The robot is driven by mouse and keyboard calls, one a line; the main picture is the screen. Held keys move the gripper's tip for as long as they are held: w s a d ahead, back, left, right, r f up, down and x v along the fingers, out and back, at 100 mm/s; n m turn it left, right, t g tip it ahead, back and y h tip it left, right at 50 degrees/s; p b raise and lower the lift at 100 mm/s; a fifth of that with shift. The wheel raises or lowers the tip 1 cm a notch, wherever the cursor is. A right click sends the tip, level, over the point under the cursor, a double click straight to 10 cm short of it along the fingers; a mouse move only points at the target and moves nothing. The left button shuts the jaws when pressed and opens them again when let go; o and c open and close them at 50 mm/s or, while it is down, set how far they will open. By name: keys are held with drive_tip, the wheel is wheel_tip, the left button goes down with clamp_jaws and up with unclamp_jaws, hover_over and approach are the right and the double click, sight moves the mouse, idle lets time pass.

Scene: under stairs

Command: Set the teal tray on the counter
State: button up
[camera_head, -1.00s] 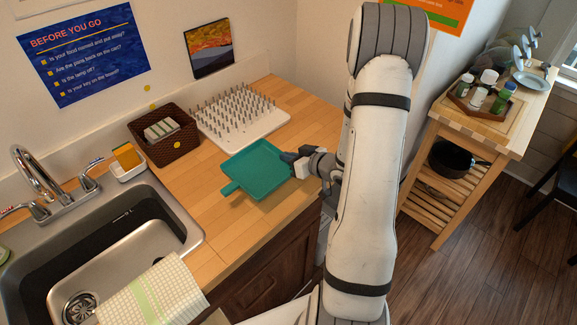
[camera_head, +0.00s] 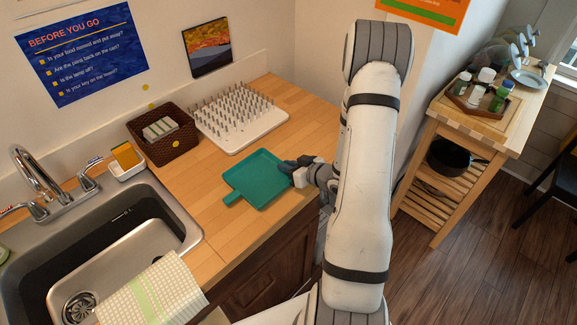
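The teal tray (camera_head: 258,180) is a flat, square tray with a short handle tab at its lower left. It lies level over the front part of the wooden counter (camera_head: 207,218), to the right of the sink, appearing to rest on it or sit just above it. I cannot tell if there is a small gap. My gripper (camera_head: 289,168) is at the tray's right edge, coming from the right, and appears shut on that edge. The fingertips are partly hidden by the gripper's own body.
Behind the tray stands a white pegged drying rack (camera_head: 238,116). A brown basket (camera_head: 163,138) and a small white holder with a sponge (camera_head: 126,162) are to its left. The sink (camera_head: 110,255) is at left. A wooden cart (camera_head: 470,135) stands at right.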

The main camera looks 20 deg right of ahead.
drive_tip(key=shift+o, duration=0.6)
